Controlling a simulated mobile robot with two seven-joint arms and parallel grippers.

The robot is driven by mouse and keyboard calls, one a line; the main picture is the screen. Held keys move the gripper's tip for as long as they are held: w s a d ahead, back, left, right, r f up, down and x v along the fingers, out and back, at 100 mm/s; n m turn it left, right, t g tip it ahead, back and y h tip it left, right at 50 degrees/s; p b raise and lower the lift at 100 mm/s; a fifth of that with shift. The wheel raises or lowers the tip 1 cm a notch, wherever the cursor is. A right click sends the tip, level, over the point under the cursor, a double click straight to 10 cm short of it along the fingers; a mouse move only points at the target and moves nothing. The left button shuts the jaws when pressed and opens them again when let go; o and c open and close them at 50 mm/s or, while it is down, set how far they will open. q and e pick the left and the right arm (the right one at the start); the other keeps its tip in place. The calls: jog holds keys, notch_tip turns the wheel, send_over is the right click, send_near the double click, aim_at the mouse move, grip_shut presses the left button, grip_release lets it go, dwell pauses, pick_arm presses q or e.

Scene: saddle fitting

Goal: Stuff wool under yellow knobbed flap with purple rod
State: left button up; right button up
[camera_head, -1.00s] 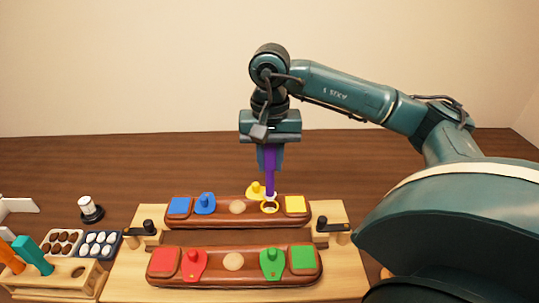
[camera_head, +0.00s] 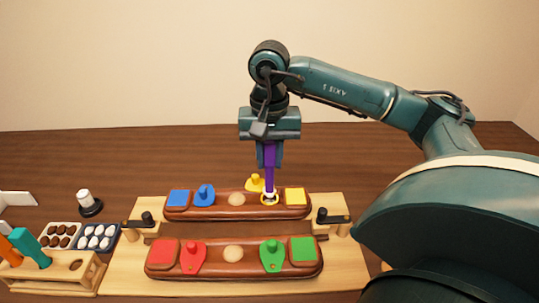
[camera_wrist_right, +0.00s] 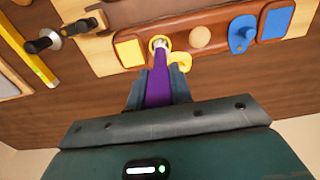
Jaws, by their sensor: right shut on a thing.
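My right gripper (camera_head: 268,158) is shut on the purple rod (camera_head: 269,175), which points straight down. The rod's pale lower end is at the yellow-rimmed opening (camera_head: 264,203) in the far brown saddle panel (camera_head: 220,212). Whether the pale part is rod tip or wool I cannot tell. The yellow knobbed flap (camera_head: 255,183) is swung aside, behind and left of the opening. In the right wrist view the rod (camera_wrist_right: 158,85) runs from the jaws to the yellow ring, with the yellow flap (camera_wrist_right: 182,61) beside it. My left gripper is out of view.
The near brown panel (camera_head: 210,268) has red and green knobbed flaps. Black-handled clamps (camera_head: 146,219) (camera_head: 332,218) stand at both sides of the far panel. Trays of brown (camera_head: 60,236) and white pieces (camera_head: 97,237) and a wooden tool rack (camera_head: 60,282) are at left.

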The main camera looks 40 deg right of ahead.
aim_at(268, 142)
jog(key=shift+f+b, duration=1.75)
jog(key=shift+f, duration=0.05)
dwell(0.9)
jog(key=shift+r, duration=0.15)
jog(key=shift+r+p, duration=1.2)
jog(key=shift+r, duration=0.3)
jog(key=shift+r+p, duration=0.45)
jog(key=shift+r, duration=0.15)
jog(key=shift+r+p, duration=0.8)
jog(key=shift+r, duration=0.35)
jog(key=shift+r+p, duration=0.45)
jog(key=shift+r, duration=0.25)
jog(key=shift+w+a+f, duration=0.1)
